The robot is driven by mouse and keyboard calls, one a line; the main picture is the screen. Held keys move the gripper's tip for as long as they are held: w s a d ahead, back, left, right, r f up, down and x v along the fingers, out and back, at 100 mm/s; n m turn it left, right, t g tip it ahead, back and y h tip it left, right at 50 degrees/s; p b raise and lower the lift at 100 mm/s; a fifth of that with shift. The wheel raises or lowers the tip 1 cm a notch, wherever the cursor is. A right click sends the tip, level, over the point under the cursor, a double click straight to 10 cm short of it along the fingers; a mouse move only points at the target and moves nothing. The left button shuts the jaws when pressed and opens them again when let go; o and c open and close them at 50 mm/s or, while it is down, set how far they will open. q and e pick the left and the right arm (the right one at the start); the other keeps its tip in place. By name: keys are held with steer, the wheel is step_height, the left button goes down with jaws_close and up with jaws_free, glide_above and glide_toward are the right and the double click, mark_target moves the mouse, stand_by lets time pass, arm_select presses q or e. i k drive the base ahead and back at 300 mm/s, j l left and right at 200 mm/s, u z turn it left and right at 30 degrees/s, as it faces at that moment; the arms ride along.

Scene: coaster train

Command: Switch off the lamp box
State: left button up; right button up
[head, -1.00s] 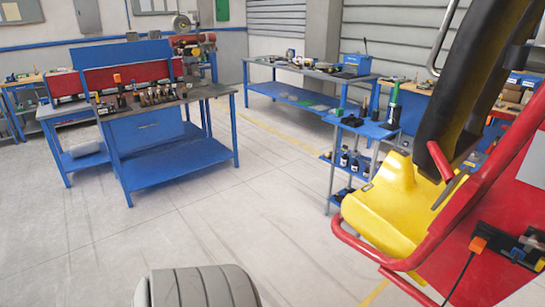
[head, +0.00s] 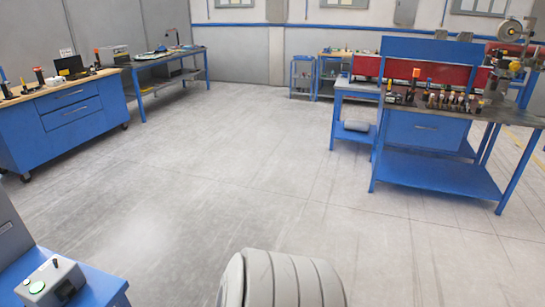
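A small grey box (head: 53,284) sits on a blue surface (head: 100,287) at the lower left of the head view. It has a round green piece on its top and a dark part on its right side. It may be the lamp box, but I cannot tell for sure. Neither of my grippers is in view.
A blue drawer bench (head: 70,120) with small items stands at the left, a long blue table (head: 168,65) behind it. A blue workbench (head: 440,175) with a tool rack stands at the right. The grey floor (head: 240,160) between them is clear.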

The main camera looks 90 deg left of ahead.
mark_target(37, 290)
steer(key=u, duration=4.4)
